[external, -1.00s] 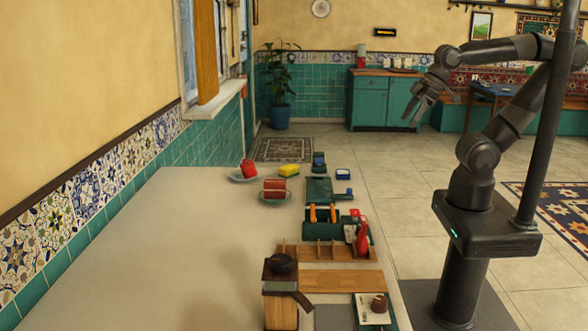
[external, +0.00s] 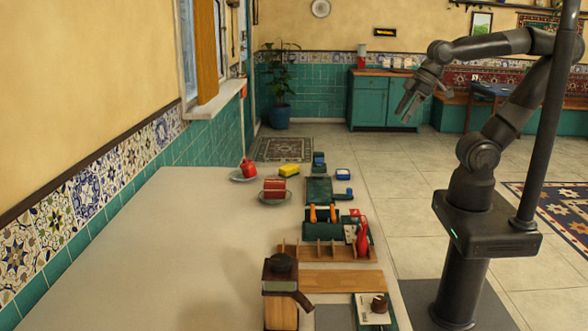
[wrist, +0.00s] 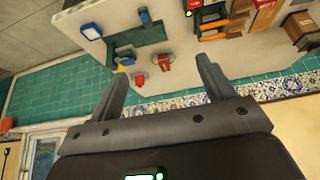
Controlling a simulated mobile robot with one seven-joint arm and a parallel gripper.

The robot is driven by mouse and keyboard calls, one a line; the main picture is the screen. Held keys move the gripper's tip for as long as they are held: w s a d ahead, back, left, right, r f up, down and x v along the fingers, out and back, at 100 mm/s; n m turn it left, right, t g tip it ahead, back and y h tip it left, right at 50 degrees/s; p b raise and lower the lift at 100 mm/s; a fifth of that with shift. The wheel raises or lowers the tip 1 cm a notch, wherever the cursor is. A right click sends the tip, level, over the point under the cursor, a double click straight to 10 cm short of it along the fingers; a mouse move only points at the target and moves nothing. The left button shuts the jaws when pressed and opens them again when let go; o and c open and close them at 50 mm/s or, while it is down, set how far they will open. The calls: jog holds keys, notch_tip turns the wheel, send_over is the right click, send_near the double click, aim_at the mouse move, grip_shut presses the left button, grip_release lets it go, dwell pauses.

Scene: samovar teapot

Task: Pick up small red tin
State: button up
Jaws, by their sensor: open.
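Several red things are on the counter (external: 190,235), and I cannot tell for sure which is the small red tin. A boxy red one (external: 275,184) sits on a near plate (external: 275,200). A rounder red one (external: 248,169) sits on a far plate (external: 236,177). A small red piece (external: 355,213) is by the green caddy. In the wrist view two red things show beyond my fingers, a larger one (wrist: 163,62) and a smaller one (wrist: 139,80). My gripper (external: 405,108) is open and empty, high over the floor right of the counter; its fingers show apart in the wrist view (wrist: 163,83).
The tiled wall bounds the left. The counter's left part is clear.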

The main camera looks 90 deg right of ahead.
jog(key=w+d+r, duration=0.2)
jog(key=w, duration=0.5)
jog(key=w+d+r, duration=0.1)
jog(key=w, duration=0.6)
jog(key=m+g+h, duration=0.1)
jog(key=m+h, duration=0.1)
jog(key=m, duration=0.1)
send_over(252, 162)
jog(key=s+a, duration=0.2)
jog(key=s, duration=0.1)
notch_tip(252, 162, down, 20)
jog(key=x, duration=0.5)
jog(key=shift+d+f, duration=0.3)
jog(key=shift+f, duration=0.05)
jog(key=shift+s+x, duration=0.2)
jog(key=shift+x, duration=2.75)
jog(key=shift+f, duration=0.1)
jog(key=shift+c, duration=0.5)
